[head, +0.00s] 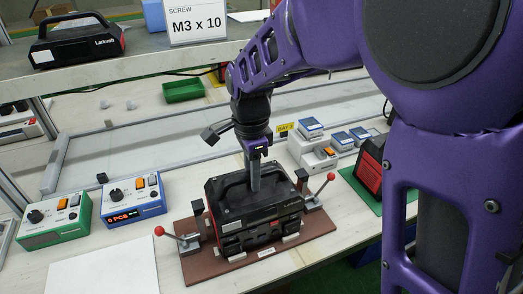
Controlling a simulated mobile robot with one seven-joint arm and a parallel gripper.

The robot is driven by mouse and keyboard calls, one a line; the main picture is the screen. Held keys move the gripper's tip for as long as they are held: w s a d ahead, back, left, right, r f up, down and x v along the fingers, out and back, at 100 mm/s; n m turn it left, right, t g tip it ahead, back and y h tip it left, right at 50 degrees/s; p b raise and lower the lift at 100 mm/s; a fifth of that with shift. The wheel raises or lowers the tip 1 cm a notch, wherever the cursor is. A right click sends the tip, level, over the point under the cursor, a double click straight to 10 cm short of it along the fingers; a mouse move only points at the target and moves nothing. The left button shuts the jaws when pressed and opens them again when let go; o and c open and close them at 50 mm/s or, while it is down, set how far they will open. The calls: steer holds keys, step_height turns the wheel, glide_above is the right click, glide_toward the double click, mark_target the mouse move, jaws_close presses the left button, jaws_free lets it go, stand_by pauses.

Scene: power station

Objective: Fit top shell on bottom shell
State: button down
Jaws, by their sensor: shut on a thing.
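The black top shell (240,203) with a carrying handle sits over the black bottom shell (250,237) on a brown fixture board (214,271). The two look stacked and nearly level; whether they are fully seated I cannot tell. My gripper (256,182) points down from above and is shut on the top shell's handle near its right end. The fingertips are partly hidden at the handle.
Red-knobbed clamps (184,243) flank the shells. A blue control box (133,200) and a green one (54,221) stand at left. A finished unit (76,40) sits on the upper shelf. A red-black device (370,170) stands at right. A green bin (183,90) is behind.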

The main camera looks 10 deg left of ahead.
steer(key=shift+f, duration=0.25)
steer(key=shift+c, duration=0.6)
jaws_free()
steer(key=shift+r, duration=0.1)
steer(key=shift+r+p, duration=2.85)
steer(key=shift+r, duration=0.45)
